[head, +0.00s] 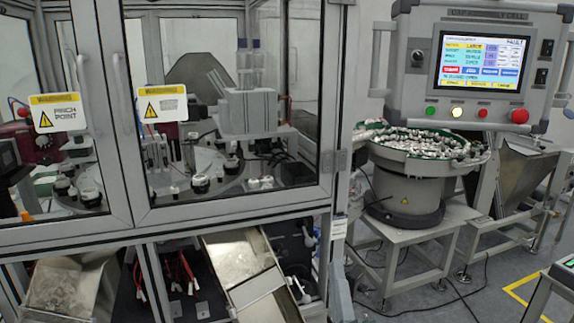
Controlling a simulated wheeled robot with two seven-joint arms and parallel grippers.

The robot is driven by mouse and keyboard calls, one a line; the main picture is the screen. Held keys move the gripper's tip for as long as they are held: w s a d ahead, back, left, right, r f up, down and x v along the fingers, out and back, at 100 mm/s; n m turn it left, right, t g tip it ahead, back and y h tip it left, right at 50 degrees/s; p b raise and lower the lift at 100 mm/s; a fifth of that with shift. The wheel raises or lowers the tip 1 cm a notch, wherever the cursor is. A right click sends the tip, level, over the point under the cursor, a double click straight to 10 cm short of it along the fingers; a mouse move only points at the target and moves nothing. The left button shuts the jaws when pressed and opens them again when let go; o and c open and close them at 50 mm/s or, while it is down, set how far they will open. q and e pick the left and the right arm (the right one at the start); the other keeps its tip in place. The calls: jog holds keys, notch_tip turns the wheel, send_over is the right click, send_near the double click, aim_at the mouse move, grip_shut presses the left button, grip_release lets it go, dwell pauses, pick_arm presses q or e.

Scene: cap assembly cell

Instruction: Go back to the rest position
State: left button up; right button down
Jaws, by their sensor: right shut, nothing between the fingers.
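My left gripper is not in view. The cell's glazed doors are shut, with yellow warning labels (161,104) on them. Behind the glass is a round table (205,198) with several dark and white fixtures.
A control panel (481,62) with a lit screen and buttons stands at upper right. Below it, a bowl feeder (404,190) full of small parts sits on a white stand. Metal chutes (240,262) lie under the cell. Grey floor with a cable (440,312) is at lower right.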

jog(key=s+d+f+m+g+h, duration=0.1)
jog(key=s+d+f+m+g, duration=0.25)
jog(key=f, duration=0.35)
jog(key=s+d+f+m+g+h, duration=0.25)
jog(key=d+f, duration=0.25)
jog(key=f, duration=0.3)
jog(key=s+d+f+m+g+h, duration=0.1)
jog(key=s+d+f+m+g, duration=0.2)
jog(key=f, duration=0.4)
jog(key=s+f+m+g+y, duration=0.1)
jog(key=s+f+g, duration=0.35)
jog(key=s, duration=0.35)
jog(key=s+d+f+g+y, duration=0.1)
jog(key=s+f+g, duration=0.2)
jog(key=s+f, duration=0.4)
jog(key=s+f+m+g+y, duration=0.1)
jog(key=s+f+g+y, duration=0.2)
jog(key=s, duration=0.6)
notch_tip(320, 180, down, 28)
jog(key=s+g+h, duration=0.1)
jog(key=h, duration=0.1)
jog(key=s+d+f+g, duration=0.1)
jog(key=s+d+f, duration=0.2)
jog(key=s+f, duration=1.5)
jog(key=shift+s+d+f+g, duration=0.2)
jog(key=shift+s+f+g, duration=0.05)
jog(key=shift+f+g, duration=0.15)
